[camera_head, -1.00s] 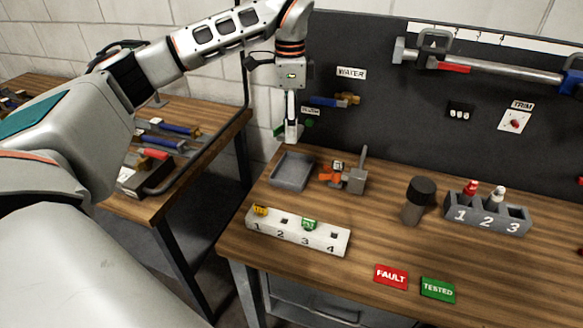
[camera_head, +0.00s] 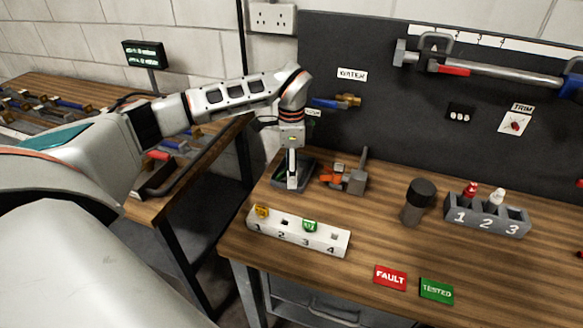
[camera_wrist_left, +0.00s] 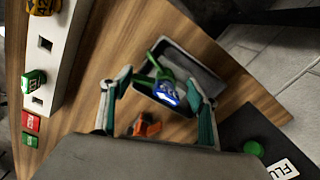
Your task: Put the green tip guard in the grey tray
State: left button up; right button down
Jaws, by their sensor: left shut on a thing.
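The grey tray (camera_head: 276,183) sits at the left end of the wooden bench. My left gripper (camera_head: 292,184) points down over it and hides part of it. My right gripper is not in view.
A white numbered block (camera_head: 320,242) holds a yellow tip (camera_head: 262,211) and a green tip (camera_head: 309,226). An orange and grey fixture (camera_head: 354,180) stands just right of the tray. A dark-capped cylinder (camera_head: 418,202) and a grey numbered rack (camera_head: 487,215) are farther right.

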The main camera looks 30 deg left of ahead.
pick_arm(q)
jog(key=shift+f, duration=0.1)
jog(key=o, duration=1.5)
notch_tip(320, 180, up, 12)
jog(key=shift+r+b, duration=0.15)
jog(key=shift+b, duration=0.55)
